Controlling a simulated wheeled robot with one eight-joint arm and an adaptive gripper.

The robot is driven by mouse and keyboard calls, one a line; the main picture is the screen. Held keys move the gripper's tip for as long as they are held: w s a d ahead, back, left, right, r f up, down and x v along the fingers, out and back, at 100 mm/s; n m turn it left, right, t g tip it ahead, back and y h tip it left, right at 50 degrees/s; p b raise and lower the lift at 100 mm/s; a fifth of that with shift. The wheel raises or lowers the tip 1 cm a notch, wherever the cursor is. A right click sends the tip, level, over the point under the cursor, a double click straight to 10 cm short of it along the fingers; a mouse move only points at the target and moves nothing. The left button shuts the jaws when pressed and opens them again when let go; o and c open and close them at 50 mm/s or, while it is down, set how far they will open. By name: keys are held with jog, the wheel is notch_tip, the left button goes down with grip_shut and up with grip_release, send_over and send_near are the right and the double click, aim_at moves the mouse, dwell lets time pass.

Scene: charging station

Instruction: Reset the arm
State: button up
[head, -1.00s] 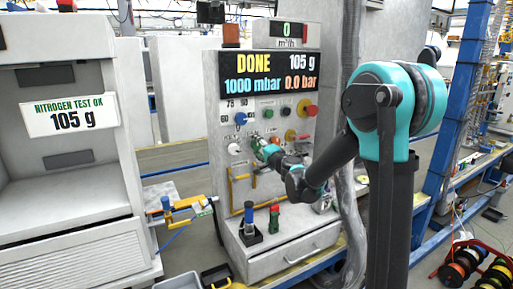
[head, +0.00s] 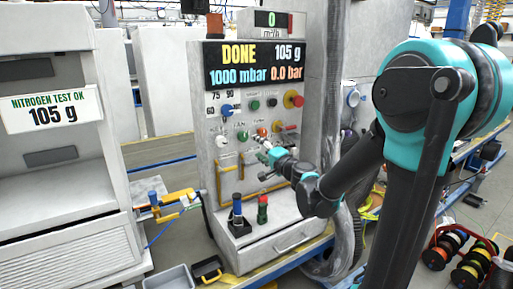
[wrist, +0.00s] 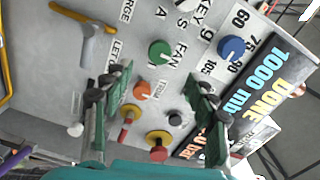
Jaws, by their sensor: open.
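My gripper (head: 264,146) is in front of the charging station's control panel, near the orange knob (head: 262,132). In the wrist view my gripper (wrist: 160,84) has its green fingers spread wide with nothing between them. The orange knob (wrist: 142,90) shows in the gap between the fingers, with the green knob (wrist: 160,52) beyond it. I see no finger clearly touching a knob. My teal and black arm (head: 420,90) reaches in from the right. The display (head: 255,65) reads DONE, 105 g, 1000 mbar and 0.0 bar.
A blue bottle (head: 237,208) and a red-and-green one (head: 262,209) stand on the ledge below. A grey hose hangs right of the panel. A nitrogen test cabinet (head: 60,185) stands left.

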jog(key=s+d+f+n+g+h, duration=0.4)
jog(key=s+d+f+g+h, duration=0.1)
jog(key=s+d+f, duration=0.6)
jog(key=s+d+f+n+g+h, duration=0.4)
jog(key=s+d+f, duration=0.7)
jog(key=s, duration=0.5)
notch_tip(320, 180, down, 2)
jog(key=shift+s+d+f+n+g+h, duration=0.25)
jog(key=shift+n+g+h, duration=0.2)
jog(key=shift+g, duration=0.45)
jog(key=shift+a, duration=0.1)
